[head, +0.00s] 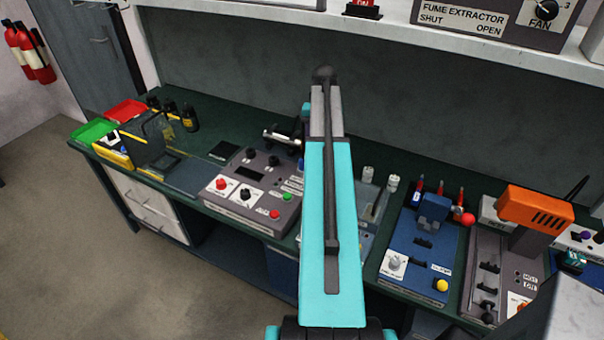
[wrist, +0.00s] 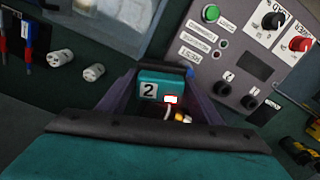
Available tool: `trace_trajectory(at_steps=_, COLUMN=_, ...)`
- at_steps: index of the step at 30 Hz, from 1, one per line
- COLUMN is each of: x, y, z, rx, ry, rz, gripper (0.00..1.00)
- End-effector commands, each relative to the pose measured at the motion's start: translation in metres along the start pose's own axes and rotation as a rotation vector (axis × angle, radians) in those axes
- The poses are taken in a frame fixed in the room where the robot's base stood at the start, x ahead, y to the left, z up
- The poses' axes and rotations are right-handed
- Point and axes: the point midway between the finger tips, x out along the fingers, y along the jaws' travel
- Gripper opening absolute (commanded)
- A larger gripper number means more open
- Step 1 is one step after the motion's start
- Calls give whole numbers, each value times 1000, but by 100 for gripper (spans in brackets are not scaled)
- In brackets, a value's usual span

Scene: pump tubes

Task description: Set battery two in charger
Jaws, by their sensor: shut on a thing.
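Battery two (wrist: 149,90) is a teal block with a white "2" label, seen in the wrist view between the dark fingers of my gripper (wrist: 161,88). My gripper is shut on it. A small red-framed white patch and short pale and yellow pieces show just below the label. I cannot tell for sure which device is the charger. Another small teal block (head: 572,261) sits on equipment at the right edge of the head view.
A grey control box (head: 252,187) with knobs and buttons stands left of my arm. To its right are white cylinders (head: 393,182), a blue fixture (head: 418,255) and an orange-topped machine (head: 536,208). A shelf (head: 300,12) overhangs the bench. Green and red bins (head: 94,132) stand far left.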

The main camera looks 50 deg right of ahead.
Motion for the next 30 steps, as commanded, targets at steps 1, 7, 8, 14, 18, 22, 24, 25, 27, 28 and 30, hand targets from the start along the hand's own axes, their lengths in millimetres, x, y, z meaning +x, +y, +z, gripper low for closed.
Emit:
trace_trajectory(at_steps=1, x=-2, y=18, z=-5, rx=43, ry=0, rz=0, gripper=26)
trace_trajectory(at_steps=7, x=-1, y=80, z=-16, rx=194, ry=0, rz=0, gripper=26)
trace_trajectory(at_steps=8, x=-1, y=88, z=-16, rx=213, ry=0, rz=0, gripper=26)
trace_trajectory(at_steps=14, x=0, y=122, z=-19, rx=297, ry=0, rz=0, gripper=26)
trace_trajectory(at_steps=18, x=0, y=129, z=-19, rx=316, ry=0, rz=0, gripper=26)
trace_trajectory(at_steps=22, x=0, y=130, z=-19, rx=316, ry=0, rz=0, gripper=26)
trace_trajectory(at_steps=24, x=0, y=130, z=-19, rx=316, ry=0, rz=0, gripper=26)
trace_trajectory(at_steps=25, x=0, y=130, z=-19, rx=316, ry=0, rz=0, gripper=26)
trace_trajectory(at_steps=27, x=1, y=130, z=-19, rx=316, ry=0, rz=0, gripper=26)
trace_trajectory(at_steps=28, x=1, y=130, z=-19, rx=316, ry=0, rz=0, gripper=26)
trace_trajectory(at_steps=30, x=4, y=130, z=-19, rx=315, ry=0, rz=0, gripper=26)
